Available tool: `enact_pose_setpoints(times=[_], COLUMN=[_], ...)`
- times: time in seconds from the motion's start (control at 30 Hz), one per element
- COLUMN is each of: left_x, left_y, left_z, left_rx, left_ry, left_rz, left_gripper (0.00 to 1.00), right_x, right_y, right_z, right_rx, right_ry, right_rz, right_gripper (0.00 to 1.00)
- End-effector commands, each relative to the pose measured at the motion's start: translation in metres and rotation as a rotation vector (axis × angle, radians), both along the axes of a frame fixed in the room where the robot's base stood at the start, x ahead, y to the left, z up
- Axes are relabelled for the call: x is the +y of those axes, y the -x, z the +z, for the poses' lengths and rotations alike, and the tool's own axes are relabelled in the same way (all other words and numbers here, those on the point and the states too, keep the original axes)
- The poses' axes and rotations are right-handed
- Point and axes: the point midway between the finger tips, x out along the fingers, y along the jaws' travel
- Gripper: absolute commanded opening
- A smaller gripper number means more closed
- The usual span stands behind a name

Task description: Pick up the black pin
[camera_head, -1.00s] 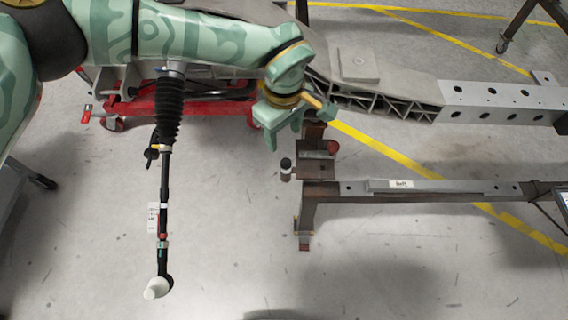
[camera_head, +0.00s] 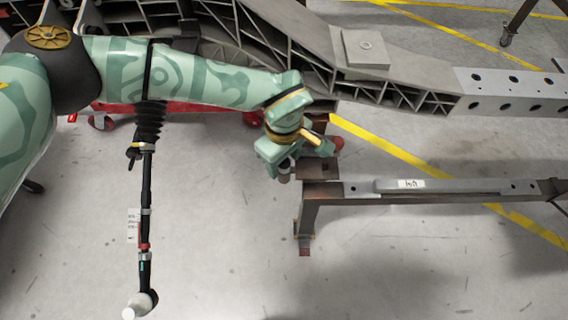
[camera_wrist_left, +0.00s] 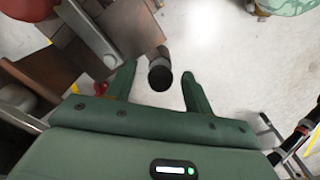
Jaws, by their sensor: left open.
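The black pin (camera_wrist_left: 160,78) shows in the left wrist view as a short cylinder with a dark round end facing the camera. It lies between the two green fingers of my left gripper (camera_wrist_left: 158,72), with gaps visible on both sides. In the head view my left gripper (camera_head: 291,160) is open above the left end of the brown steel fixture. The pin (camera_head: 284,173) is mostly hidden under it there, with only a dark and pale part showing beside the fixture's plate. My right gripper is not in view.
The steel fixture (camera_head: 440,197) runs right from the gripper, with a red knob (camera_head: 337,143) close by. A grey chassis beam (camera_head: 420,98) lies behind it. Open floor lies in front.

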Motion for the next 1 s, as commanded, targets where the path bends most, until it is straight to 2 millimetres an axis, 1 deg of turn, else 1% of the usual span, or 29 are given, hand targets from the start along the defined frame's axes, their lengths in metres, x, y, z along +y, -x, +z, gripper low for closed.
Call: enact_pose_setpoints(times=[0.03, 0.1, 0.33, 0.37, 0.4, 0.47, 0.5, 0.53, 0.77, 0.9, 0.93, 1.0], left_x=[0.0, 0.0, 0.0, 0.0, 0.0, 0.0, 0.0, 0.0, 0.0, 0.0, 0.0, 0.0], left_y=[0.0, 0.0, 0.0, 0.0, 0.0, 0.0, 0.0, 0.0, 0.0, 0.0, 0.0, 0.0], left_z=[-0.004, -0.004, -0.004, -0.004, -0.004, -0.004, -0.004, -0.004, -0.004, 0.0, 0.001, 0.006], left_rx=[0.001, 0.0, -0.001, -0.001, -0.001, -0.001, -0.001, -0.001, -0.001, -0.001, -0.002, -0.004], left_ry=[0.0, 0.0, -0.001, -0.001, -0.001, -0.001, -0.001, -0.001, -0.001, 0.0, -0.001, -0.001], left_rz=[0.0, 0.0, 0.001, 0.001, 0.001, 0.001, 0.001, 0.001, 0.001, 0.001, 0.001, 0.001], left_gripper=[0.52, 0.52, 0.52, 0.44, 0.33, 0.16, 0.05, 0.0, 0.0, 0.0, 0.0, 0.0], right_x=[0.0, 0.0, 0.0, 0.0, 0.0, 0.0, 0.0, 0.0, 0.0, 0.001, 0.001, -0.001], right_y=[-0.003, -0.007, -0.008, -0.008, -0.008, -0.008, -0.008, -0.008, -0.008, -0.008, -0.007, 0.004], right_z=[0.001, 0.004, 0.005, 0.005, 0.005, 0.005, 0.005, 0.005, 0.005, 0.005, 0.005, -0.001], right_rx=[-0.002, -0.006, -0.007, -0.007, -0.007, -0.007, -0.007, -0.007, -0.007, -0.011, -0.011, 0.004], right_ry=[0.003, 0.006, 0.007, 0.007, 0.006, 0.006, 0.006, 0.006, 0.006, 0.003, 0.003, -0.001], right_rz=[0.005, 0.008, 0.01, 0.01, 0.01, 0.01, 0.01, 0.01, 0.009, 0.007, 0.005, -0.005], right_gripper=[0.36, 0.36, 0.36, 0.36, 0.36, 0.36, 0.36, 0.36, 0.36, 0.36, 0.36, 0.36])
